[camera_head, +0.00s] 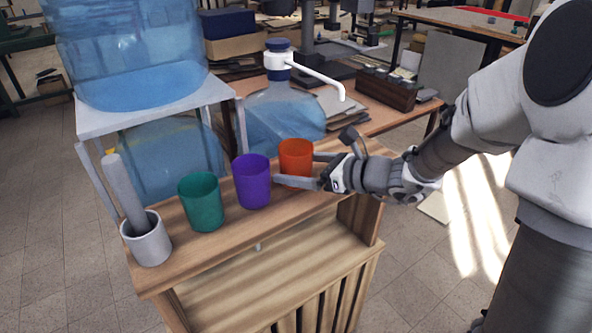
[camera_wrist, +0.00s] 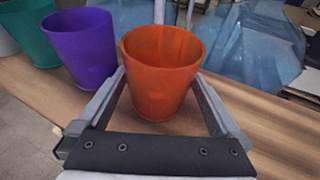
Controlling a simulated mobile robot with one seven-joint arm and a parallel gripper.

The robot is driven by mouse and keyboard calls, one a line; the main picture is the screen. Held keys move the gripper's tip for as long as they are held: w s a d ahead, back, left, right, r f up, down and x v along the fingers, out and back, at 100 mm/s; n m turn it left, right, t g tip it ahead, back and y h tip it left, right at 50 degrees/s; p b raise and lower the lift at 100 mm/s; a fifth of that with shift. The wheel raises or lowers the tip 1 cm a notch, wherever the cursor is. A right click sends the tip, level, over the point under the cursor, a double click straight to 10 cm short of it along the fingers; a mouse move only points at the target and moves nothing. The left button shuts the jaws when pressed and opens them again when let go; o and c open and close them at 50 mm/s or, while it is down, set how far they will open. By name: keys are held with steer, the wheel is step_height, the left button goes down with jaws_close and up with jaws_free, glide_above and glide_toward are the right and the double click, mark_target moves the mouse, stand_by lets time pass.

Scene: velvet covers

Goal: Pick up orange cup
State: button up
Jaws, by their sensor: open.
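The orange cup (camera_head: 296,157) stands upright on the wooden table top, at the right end of a row of cups. In the wrist view the orange cup (camera_wrist: 161,72) sits between the two fingers of my gripper (camera_wrist: 160,95). The fingers are spread on either side of it, with a visible gap at least at its lower part. In the head view my gripper (camera_head: 300,169) reaches in from the right, its near finger passing in front of the cup. Whether a fingertip touches the cup cannot be told.
A purple cup (camera_head: 252,182) stands close left of the orange cup, near my gripper's finger. A green cup (camera_head: 201,202) and a grey pot with a pestle (camera_head: 148,241) stand further left. A large blue water bottle with a pump (camera_head: 283,115) stands behind.

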mark_target(284, 167)
steer(key=x, duration=0.3)
steer(key=shift+a+f, duration=0.1)
steer(key=shift+a, duration=0.2)
steer(key=c, duration=1.2)
